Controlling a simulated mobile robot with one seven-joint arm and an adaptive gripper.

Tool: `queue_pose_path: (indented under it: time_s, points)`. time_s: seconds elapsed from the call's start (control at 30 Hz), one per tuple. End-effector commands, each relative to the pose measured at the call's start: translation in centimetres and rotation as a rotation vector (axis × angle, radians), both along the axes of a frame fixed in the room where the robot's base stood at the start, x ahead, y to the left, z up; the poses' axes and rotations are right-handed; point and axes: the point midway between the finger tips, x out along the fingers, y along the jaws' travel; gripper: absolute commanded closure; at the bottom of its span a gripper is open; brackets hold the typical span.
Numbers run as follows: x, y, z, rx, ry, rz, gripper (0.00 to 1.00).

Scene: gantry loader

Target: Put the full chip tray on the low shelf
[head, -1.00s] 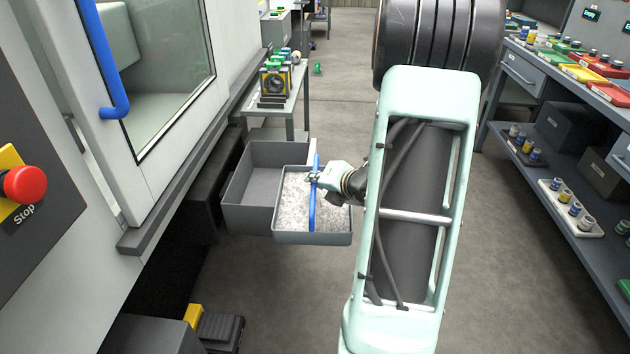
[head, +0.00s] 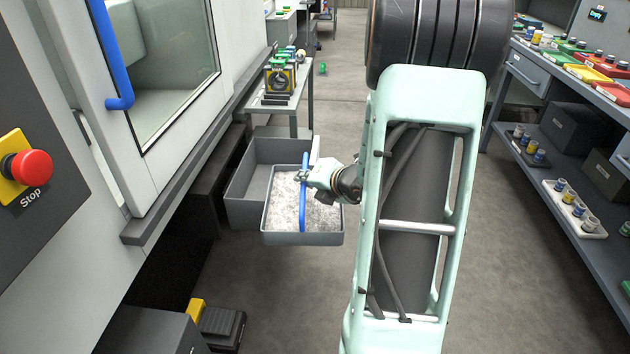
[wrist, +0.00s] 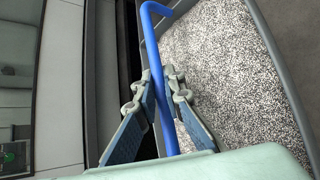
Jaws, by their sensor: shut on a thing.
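The full chip tray (head: 264,222) is a grey bin heaped with pale metal chips, with a blue bar handle (head: 303,215) across it. My gripper (head: 308,180) is shut on the blue handle. The wrist view shows the two fingers (wrist: 163,110) around the handle, with the chips and the tray wall (wrist: 268,40) beyond. The tray overlaps a grey open drawer (head: 240,195) at the machine's side; I cannot tell how high it is above it. The low shelf (head: 535,165) is the lower level of the bench at the right, partly bare.
The machine with its blue door handle (head: 115,60) and red stop button (head: 30,170) stands at the left. A small table (head: 278,97) with parts is behind the drawer. Dark boxes (head: 570,128) and a white tray of bottles (head: 570,200) occupy the low shelf. The floor between is clear.

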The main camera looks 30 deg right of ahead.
Motion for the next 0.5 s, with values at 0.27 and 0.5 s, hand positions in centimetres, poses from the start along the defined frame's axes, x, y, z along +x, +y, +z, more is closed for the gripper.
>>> queue_pose_path:
  time_s: [0.27,0.5]
  points:
    - [0.9,5.4,1.2,-0.001,-0.01,0.066,1.0]
    - [0.8,11.9,2.0,-0.002,-0.011,0.144,1.0]
